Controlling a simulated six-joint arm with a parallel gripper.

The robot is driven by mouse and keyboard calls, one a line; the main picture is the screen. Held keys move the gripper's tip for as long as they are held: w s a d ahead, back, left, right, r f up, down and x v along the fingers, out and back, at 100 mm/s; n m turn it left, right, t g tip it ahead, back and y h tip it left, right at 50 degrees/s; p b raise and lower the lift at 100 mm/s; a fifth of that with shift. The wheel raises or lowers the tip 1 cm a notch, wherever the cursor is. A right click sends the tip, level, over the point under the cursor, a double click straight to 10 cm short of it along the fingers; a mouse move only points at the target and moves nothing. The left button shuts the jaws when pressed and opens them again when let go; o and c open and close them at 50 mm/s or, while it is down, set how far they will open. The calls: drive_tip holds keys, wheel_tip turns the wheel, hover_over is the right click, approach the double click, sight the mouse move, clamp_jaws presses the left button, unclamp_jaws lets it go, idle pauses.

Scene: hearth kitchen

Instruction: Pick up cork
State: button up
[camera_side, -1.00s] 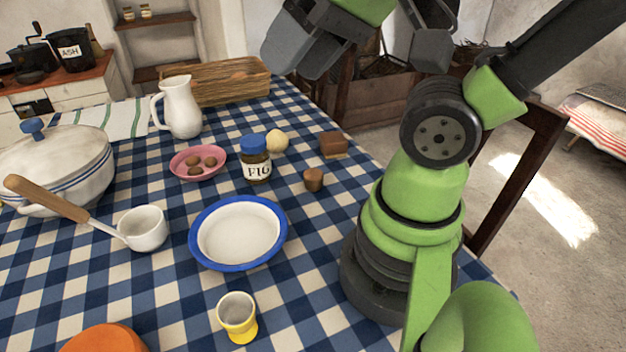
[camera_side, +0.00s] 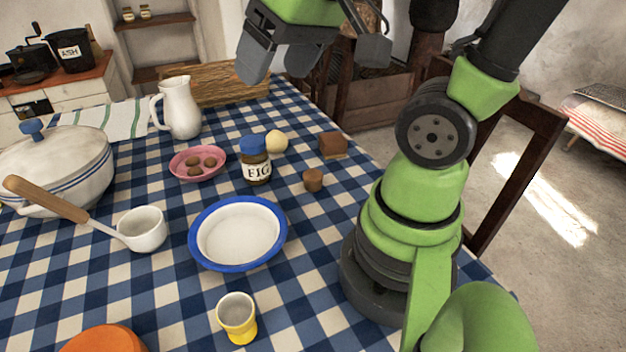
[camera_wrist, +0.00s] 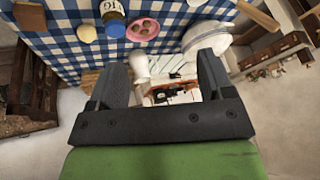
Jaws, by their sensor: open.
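The cork (camera_side: 313,180) is a small brown cylinder standing on the checked cloth, right of the fig jar and near the table's right edge. It is in the side view; I cannot make it out in the wrist view. My gripper (camera_side: 312,62) is open and empty, high above the far end of the table, well above and beyond the cork. In the wrist view my gripper (camera_wrist: 160,70) shows its two dark fingers spread wide with nothing between them.
A fig jar (camera_side: 256,162), a pale round item (camera_side: 277,141) and a brown block (camera_side: 333,144) stand near the cork. A blue-rimmed plate (camera_side: 240,265), pink dish (camera_side: 181,171), white jug (camera_side: 180,110) and yellow cup (camera_side: 238,318) are also on the table.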

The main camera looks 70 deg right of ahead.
drive_tip(key=w+d+f+g, duration=0.2)
drive_tip(key=w+d+f, duration=0.1)
drive_tip(key=d+f, duration=0.15)
drive_tip(key=n+g, duration=0.2)
drive_tip(key=g, duration=0.2)
hover_over(313, 174)
drive_tip(key=f, duration=1.7)
drive_tip(key=shift+w+d+f, duration=0.2)
drive_tip(key=shift+f, duration=0.05)
drive_tip(key=f, duration=0.5)
drive_tip(key=shift+s+a+f, duration=0.1)
drive_tip(key=shift+s+a, duration=0.15)
drive_tip(key=shift+f, duration=0.6)
drive_tip(key=shift+c, duration=0.4)
drive_tip(key=c, duration=0.9)
